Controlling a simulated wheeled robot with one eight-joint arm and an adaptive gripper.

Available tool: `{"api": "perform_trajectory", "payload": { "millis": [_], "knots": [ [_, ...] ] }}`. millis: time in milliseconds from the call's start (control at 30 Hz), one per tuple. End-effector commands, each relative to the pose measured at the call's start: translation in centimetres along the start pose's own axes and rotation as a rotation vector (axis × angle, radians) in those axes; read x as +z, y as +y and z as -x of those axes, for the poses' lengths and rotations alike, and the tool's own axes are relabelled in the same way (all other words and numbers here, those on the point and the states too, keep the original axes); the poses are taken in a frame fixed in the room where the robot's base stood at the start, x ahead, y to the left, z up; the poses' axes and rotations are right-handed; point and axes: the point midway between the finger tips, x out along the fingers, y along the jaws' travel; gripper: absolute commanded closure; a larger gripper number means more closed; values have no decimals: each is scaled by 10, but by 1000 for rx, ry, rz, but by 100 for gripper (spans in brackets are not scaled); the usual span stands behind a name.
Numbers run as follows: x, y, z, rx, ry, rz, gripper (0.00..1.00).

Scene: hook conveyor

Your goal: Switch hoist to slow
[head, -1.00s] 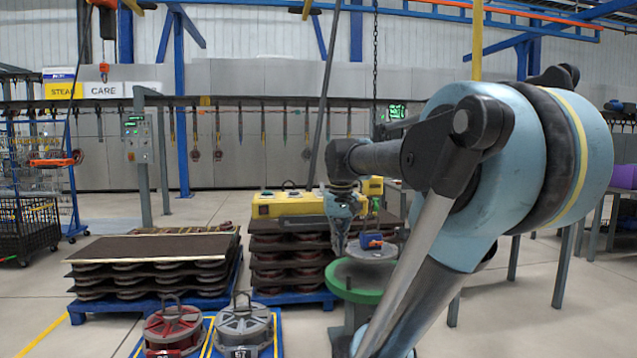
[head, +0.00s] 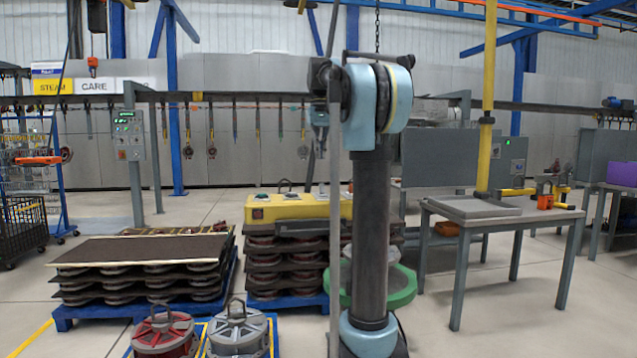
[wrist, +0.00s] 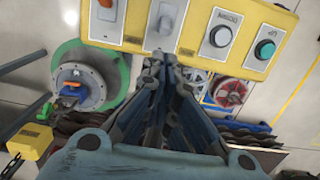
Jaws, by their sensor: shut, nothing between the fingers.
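In the wrist view the box (wrist: 130,28) fills the top, with a grey selector switch (wrist: 166,24), a black-and-white rotary knob (wrist: 220,37), a green button (wrist: 265,48) and an orange control (wrist: 107,3).
A red reel (head: 165,333) and a grey reel (head: 238,328) stand in front. Stacked dark trays (head: 150,270) are on a blue pallet at left. A green ring stand (head: 400,288) is behind my arm. A grey table (head: 500,215) is at right.

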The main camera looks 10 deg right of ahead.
Motion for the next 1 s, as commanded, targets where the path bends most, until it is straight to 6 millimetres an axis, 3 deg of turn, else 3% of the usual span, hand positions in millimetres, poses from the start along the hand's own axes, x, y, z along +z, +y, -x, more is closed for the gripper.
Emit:
{"api": "perform_trajectory", "payload": {
  "millis": [567,1000],
  "knots": [
    [-5,0,0,0,-5,0,100],
    [-5,0,-63,0,-5,0,100]
  ]
}}
